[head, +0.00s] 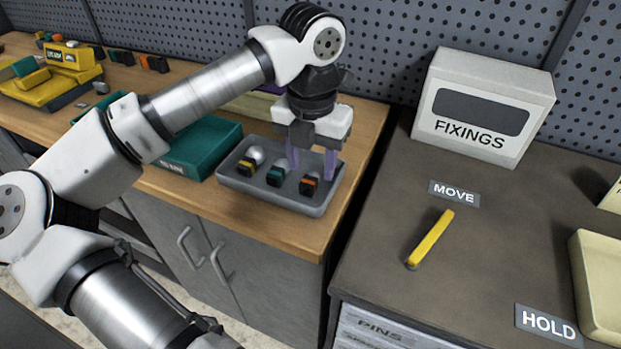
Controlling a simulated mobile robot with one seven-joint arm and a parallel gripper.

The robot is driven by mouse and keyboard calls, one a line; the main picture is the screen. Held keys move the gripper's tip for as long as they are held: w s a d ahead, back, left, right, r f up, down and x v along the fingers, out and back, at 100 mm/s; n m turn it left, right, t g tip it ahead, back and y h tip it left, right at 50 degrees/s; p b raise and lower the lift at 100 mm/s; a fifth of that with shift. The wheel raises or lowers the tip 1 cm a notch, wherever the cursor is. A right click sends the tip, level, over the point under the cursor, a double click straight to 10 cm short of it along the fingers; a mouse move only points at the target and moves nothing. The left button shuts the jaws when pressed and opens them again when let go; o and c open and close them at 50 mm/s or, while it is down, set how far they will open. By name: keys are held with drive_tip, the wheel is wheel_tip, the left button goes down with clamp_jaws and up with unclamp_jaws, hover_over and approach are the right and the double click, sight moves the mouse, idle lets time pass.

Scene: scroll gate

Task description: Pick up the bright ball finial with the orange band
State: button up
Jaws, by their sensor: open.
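A grey tray (262,197) sits near the right end of the wooden bench. In it stand three small dark pieces with coloured bands: one yellow, one teal and one orange. The orange-banded finial (310,185) is the rightmost. Its ball is small in the picture and partly lost near my fingers, so I cannot tell how bright it is. My gripper (312,168) points down over the right part of the tray. Its purple fingers are open and apart, above and around the rear of the orange-banded piece. I cannot tell whether they touch it.
The yellow-banded piece (246,167) and the teal-banded piece (274,176) stand left in the same tray. A teal case (205,146) lies left of it. A FIXINGS box (480,105) and a yellow bar (431,239) are on the dark counter.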

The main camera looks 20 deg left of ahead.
sight(311, 178)
drive_tip(key=shift+f, duration=1.5)
drive_tip(key=shift+c, duration=0.5)
drive_tip(key=c, duration=0.9)
clamp_jaws()
drive_tip(key=shift+r, duration=0.2)
